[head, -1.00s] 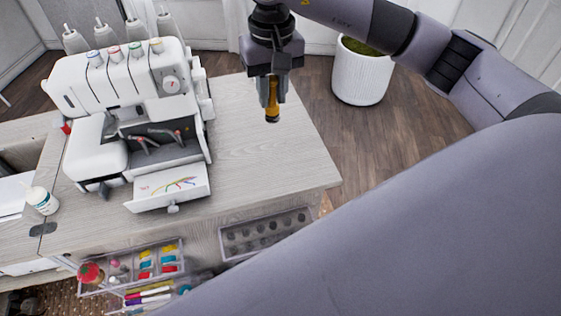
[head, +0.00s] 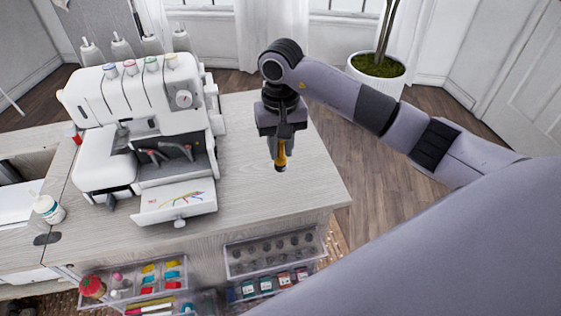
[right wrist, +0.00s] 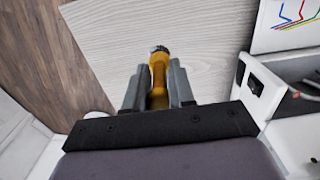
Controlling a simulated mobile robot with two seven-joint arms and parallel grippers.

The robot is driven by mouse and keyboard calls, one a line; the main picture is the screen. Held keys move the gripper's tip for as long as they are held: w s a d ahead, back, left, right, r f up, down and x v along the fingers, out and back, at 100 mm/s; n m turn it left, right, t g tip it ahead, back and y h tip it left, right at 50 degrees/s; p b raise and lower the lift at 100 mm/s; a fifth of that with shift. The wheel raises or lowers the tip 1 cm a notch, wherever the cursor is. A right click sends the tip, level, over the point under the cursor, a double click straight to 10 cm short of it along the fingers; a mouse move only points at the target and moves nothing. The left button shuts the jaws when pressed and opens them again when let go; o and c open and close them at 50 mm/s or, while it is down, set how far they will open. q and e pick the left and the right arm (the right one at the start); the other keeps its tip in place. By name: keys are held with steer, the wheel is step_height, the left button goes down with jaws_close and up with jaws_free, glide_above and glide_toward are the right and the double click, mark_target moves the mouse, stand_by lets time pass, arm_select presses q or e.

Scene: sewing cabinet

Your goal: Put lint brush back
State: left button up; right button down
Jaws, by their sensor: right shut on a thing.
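The lint brush (head: 281,157) shows as an amber handle with a dark end, pointing down. My right gripper (head: 280,147) is shut on it and holds it over the right part of the wooden cabinet top (head: 315,185). In the right wrist view the amber handle (right wrist: 158,75) sits between the two grey fingers of my right gripper (right wrist: 155,88), with its dark end outward over the wood. The rest of the brush is hidden by the fingers. My left gripper is not in view.
A white serger machine (head: 140,130) stands left of my right gripper. Open clear trays (head: 275,255) with spools, bobbins and small boxes hang along the cabinet front. A white bottle (head: 48,208) stands at the left. The cabinet top's right part is clear.

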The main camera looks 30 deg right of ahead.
mark_target(281, 157)
step_height(281, 157, down, 6)
steer(key=shift+r, duration=0.25)
steer(key=shift+f, duration=0.2)
steer(key=c, duration=1)
jaws_free()
steer(key=shift+o, duration=0.2)
steer(key=shift+r, duration=0.15)
